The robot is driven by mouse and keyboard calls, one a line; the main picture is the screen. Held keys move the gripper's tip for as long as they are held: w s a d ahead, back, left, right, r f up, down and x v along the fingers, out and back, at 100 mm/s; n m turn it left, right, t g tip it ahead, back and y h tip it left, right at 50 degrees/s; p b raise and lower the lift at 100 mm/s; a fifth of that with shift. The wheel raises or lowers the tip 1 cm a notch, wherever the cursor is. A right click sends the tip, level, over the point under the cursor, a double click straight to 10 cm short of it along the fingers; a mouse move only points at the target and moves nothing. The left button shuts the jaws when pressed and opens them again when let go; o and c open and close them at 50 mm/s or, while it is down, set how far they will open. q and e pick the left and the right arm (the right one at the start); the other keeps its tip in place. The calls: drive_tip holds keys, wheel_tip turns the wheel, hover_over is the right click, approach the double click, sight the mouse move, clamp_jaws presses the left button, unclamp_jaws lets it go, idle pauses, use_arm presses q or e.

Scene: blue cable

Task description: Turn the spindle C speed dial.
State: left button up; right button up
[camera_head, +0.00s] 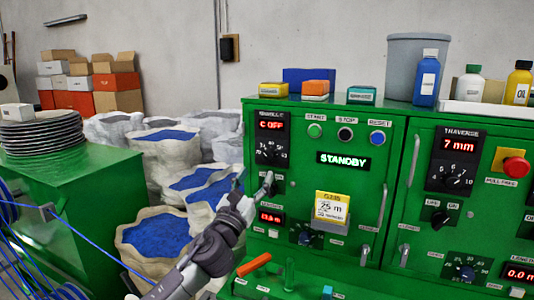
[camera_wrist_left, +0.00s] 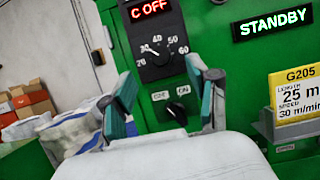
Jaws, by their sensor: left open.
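The spindle C speed dial (camera_head: 270,155) sits on a black panel at the upper left of the green cabinet, under a red "C OFF" display (camera_head: 271,123). In the left wrist view the dial (camera_wrist_left: 155,54) shows a scale of 20 to 60, its pointer toward the upper left, near 30. My left gripper (camera_head: 253,184) is open and empty, just below and left of the dial. In the left wrist view its two fingers (camera_wrist_left: 160,80) stand apart below the dial, either side of an off/on switch (camera_wrist_left: 178,109). My right gripper is not in view.
A yellow card (camera_head: 332,209) and vertical handle (camera_head: 383,209) stick out right of the dial. Sacks of blue granules (camera_head: 158,234) stand left of the cabinet. Blue cable (camera_head: 75,240) hangs at lower left. An orange-handled tool (camera_head: 254,264) lies below. Bottles (camera_head: 427,80) stand on top.

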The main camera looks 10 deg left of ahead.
sight(267, 157)
use_arm(q)
drive_tip(key=p+x, duration=0.1)
drive_tip(key=x, duration=0.6)
drive_tip(key=shift+w+f, duration=0.1)
drive_tip(key=shift+w, duration=0.4)
drive_tip(key=shift+w+d, duration=0.1)
drive_tip(key=shift+w, duration=0.05)
drive_tip(key=shift+c, duration=0.3)
clamp_jaws()
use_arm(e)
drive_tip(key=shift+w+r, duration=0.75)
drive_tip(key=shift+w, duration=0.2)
